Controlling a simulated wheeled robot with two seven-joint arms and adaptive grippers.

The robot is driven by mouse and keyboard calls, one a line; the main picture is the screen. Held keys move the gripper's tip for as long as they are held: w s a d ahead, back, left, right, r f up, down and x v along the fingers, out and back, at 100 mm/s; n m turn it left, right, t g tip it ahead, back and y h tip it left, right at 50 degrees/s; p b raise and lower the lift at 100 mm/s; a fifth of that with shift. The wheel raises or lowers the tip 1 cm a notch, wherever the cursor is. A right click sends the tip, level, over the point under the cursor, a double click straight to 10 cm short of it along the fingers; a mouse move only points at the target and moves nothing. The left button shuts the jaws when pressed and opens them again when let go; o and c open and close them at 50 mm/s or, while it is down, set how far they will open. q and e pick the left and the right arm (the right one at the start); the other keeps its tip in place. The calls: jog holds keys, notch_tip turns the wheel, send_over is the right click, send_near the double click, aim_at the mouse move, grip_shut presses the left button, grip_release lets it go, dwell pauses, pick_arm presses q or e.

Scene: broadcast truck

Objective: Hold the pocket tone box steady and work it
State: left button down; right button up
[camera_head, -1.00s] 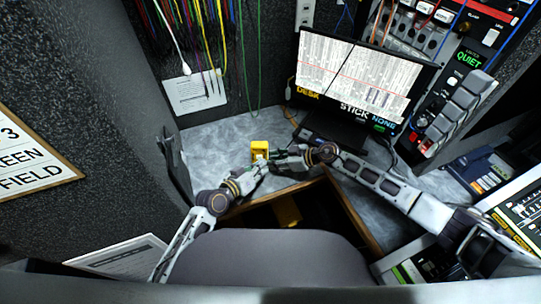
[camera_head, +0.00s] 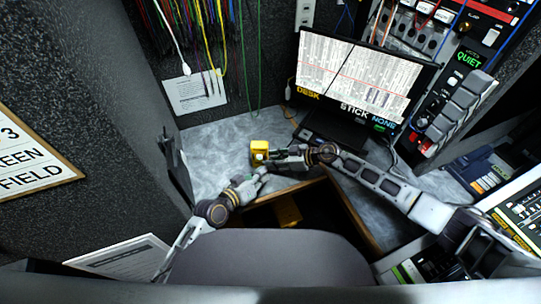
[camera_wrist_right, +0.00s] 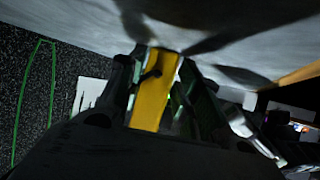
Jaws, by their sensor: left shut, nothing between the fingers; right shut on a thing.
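The pocket tone box is a small yellow box (camera_head: 260,147) on the grey desktop, left of the monitor's base. My right gripper (camera_head: 272,156) reaches it from the right and is shut on it. In the right wrist view the yellow box (camera_wrist_right: 153,95) stands between the two dark fingers. My left gripper (camera_head: 259,173) is shut and empty, just below the box and apart from it. The box's controls are too small to make out.
A monitor (camera_head: 357,77) stands behind and right of the box. An open drawer (camera_head: 290,210) with a yellow thing inside lies below the desk edge. The chair back (camera_head: 265,258) fills the near side. The grey desktop (camera_head: 205,150) left of the box is clear.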

pick_arm(q)
jog(key=shift+s+d, duration=0.2)
jog(key=shift+s, duration=1.3)
pick_arm(e)
jog(key=o, duration=0.8)
jog(key=shift+o, duration=0.2)
jog(key=shift+d+r, duration=0.1)
jog(key=shift+d, duration=0.05)
jog(key=shift+v, duration=5.85)
jog(key=shift+s, duration=0.1)
